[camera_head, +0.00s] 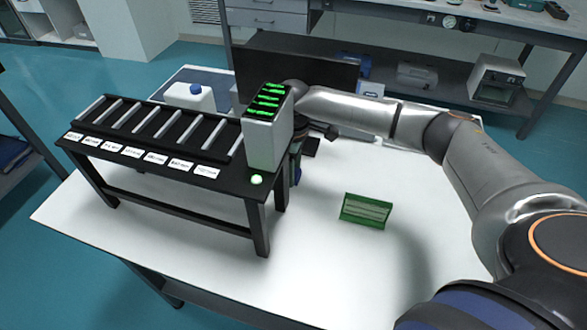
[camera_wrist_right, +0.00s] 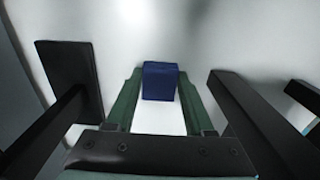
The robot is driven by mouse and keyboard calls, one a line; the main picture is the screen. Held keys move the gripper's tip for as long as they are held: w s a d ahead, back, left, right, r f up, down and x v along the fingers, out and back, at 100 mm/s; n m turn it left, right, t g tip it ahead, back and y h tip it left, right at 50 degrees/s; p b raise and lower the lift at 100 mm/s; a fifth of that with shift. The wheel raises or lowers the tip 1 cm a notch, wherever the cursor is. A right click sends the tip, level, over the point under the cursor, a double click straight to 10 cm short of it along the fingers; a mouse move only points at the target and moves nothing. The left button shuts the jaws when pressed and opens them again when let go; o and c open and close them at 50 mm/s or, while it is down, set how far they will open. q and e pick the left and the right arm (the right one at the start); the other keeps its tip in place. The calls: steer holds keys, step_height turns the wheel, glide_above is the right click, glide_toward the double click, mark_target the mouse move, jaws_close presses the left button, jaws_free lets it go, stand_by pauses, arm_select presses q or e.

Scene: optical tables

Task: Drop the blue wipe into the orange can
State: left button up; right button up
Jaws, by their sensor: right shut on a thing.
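The blue wipe (camera_wrist_right: 160,80) shows in the right wrist view as a dark blue block between the tips of two green fingers. My right gripper (camera_wrist_right: 160,92) is shut on it, over a pale surface. In the head view my right arm reaches in from the right, and its hand is mostly hidden behind the white box with green displays (camera_head: 268,130). The orange can is not seen in either view. My left gripper is not in view.
A black rack (camera_head: 150,150) with sloped rails stands on the white table (camera_head: 330,260). A green holder (camera_head: 366,211) is right of it, with clear tabletop around. Dark bars (camera_wrist_right: 250,120) flank the fingers in the wrist view. A white container (camera_head: 190,97) stands behind the rack.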

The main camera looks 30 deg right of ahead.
steer(key=o, duration=1.3)
